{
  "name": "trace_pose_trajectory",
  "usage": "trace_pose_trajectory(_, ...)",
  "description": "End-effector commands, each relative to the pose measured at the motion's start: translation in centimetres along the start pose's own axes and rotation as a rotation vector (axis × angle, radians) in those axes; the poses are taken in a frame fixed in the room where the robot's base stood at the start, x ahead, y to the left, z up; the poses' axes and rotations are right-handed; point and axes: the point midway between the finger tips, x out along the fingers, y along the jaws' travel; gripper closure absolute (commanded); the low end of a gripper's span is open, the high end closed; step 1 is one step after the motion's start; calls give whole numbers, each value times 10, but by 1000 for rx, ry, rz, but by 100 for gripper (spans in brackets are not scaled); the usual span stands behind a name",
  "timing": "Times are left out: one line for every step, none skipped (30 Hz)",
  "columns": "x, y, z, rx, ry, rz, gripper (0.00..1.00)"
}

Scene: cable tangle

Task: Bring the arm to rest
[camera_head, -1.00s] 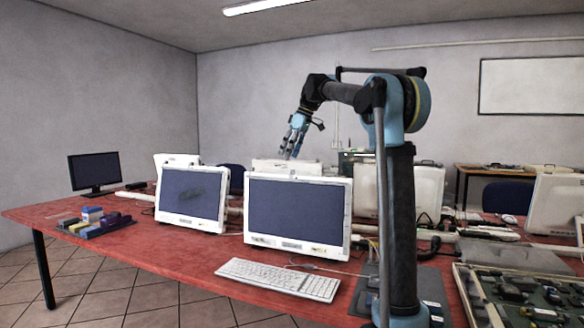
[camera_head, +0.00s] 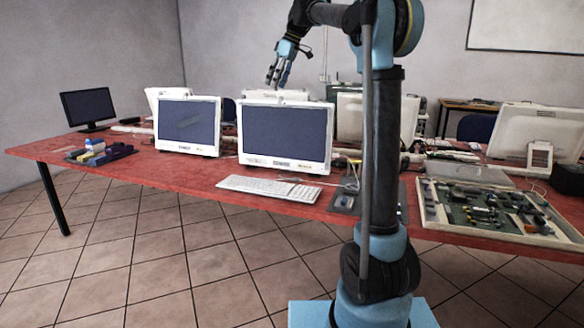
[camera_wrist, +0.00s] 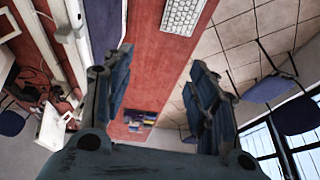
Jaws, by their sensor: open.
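My gripper (camera_head: 278,74) is open and empty in the head view. It hangs in the air above the tops of the white-framed monitors, with its fingers pointing down. In the wrist view my gripper (camera_wrist: 162,100) shows its two fingers spread apart, with nothing between them but the distant red table and floor. My arm reaches up from my base and bends over to the left.
The red table (camera_head: 160,178) carries two white monitors (camera_head: 188,124) (camera_head: 286,136), a white keyboard (camera_head: 268,189), a dark monitor (camera_head: 90,107) and small coloured boxes (camera_head: 95,146). A tray of circuit parts (camera_head: 497,209) lies at right. The tiled floor in front is clear.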

Motion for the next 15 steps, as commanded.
trace_pose_trajectory(0, -3, 5, 11, -3, 3, 47)
trace_pose_trajectory(0, -5, 8, 17, -5, 4, 47)
trace_pose_trajectory(1, -7, 10, 25, -7, 6, 47)
trace_pose_trajectory(2, -9, 12, 30, -9, 7, 47)
trace_pose_trajectory(2, -12, 15, 37, -10, 9, 47)
trace_pose_trajectory(3, -15, 18, 45, -12, 11, 47)
trace_pose_trajectory(3, -17, 21, 52, -14, 13, 47)
trace_pose_trajectory(3, -19, 24, 59, -16, 15, 47)
trace_pose_trajectory(3, -22, 29, 70, -18, 18, 47)
trace_pose_trajectory(3, -24, 33, 78, -20, 21, 47)
trace_pose_trajectory(3, -26, 36, 86, -22, 23, 47)
trace_pose_trajectory(4, -28, 42, 99, -25, 27, 47)
trace_pose_trajectory(4, -30, 47, 109, -28, 30, 47)
trace_pose_trajectory(4, -33, 52, 120, -30, 33, 47)
trace_pose_trajectory(5, -36, 58, 134, -33, 38, 47)
